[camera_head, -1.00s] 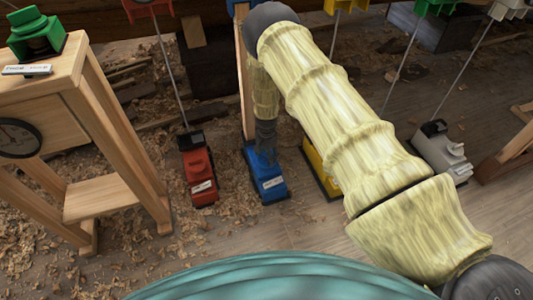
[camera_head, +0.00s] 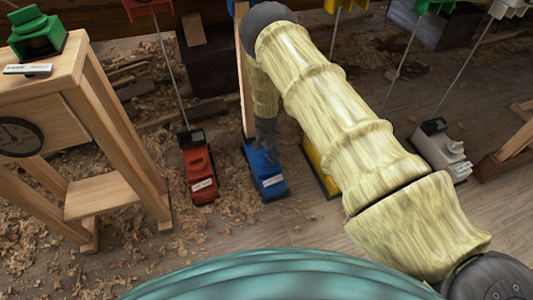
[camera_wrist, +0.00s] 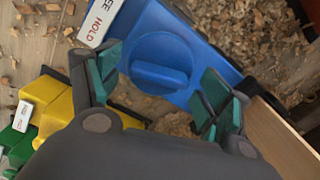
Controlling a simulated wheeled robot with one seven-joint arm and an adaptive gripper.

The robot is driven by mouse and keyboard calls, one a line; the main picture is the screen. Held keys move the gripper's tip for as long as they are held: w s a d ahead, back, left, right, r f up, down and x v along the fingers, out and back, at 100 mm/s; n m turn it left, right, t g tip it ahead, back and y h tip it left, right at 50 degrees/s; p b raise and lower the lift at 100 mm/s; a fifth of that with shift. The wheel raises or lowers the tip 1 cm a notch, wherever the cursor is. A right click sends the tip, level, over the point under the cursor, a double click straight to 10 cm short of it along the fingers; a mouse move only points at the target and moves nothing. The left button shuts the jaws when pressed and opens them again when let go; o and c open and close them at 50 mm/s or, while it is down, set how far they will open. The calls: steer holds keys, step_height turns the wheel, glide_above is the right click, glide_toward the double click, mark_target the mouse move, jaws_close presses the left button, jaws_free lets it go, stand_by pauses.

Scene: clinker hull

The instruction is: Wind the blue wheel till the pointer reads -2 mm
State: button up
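The blue device (camera_head: 268,182) stands on the floor between a red one and a yellow one. In the wrist view its round blue wheel (camera_wrist: 160,58) with a raised grip bar shows on the blue housing. A white label with "HOLD" (camera_wrist: 100,22) lies beside the wheel. My gripper (camera_wrist: 163,76) is open, with its green-padded fingers apart on either side of the wheel. I see no clear contact. In the head view my gripper (camera_head: 265,138) is over the back end of the blue device and partly hides it. No pointer or scale is readable.
The red device (camera_head: 199,172) stands close on the left, the yellow one (camera_head: 319,168) close on the right. A grey device (camera_head: 441,152) is farther right. A wooden stand with a dial (camera_head: 18,136) is at left. A wooden post (camera_head: 243,80) rises behind the blue device.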

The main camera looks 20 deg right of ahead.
step_height(320, 180, up, 12)
stand_by(0.9)
steer(key=shift+c, duration=0.4)
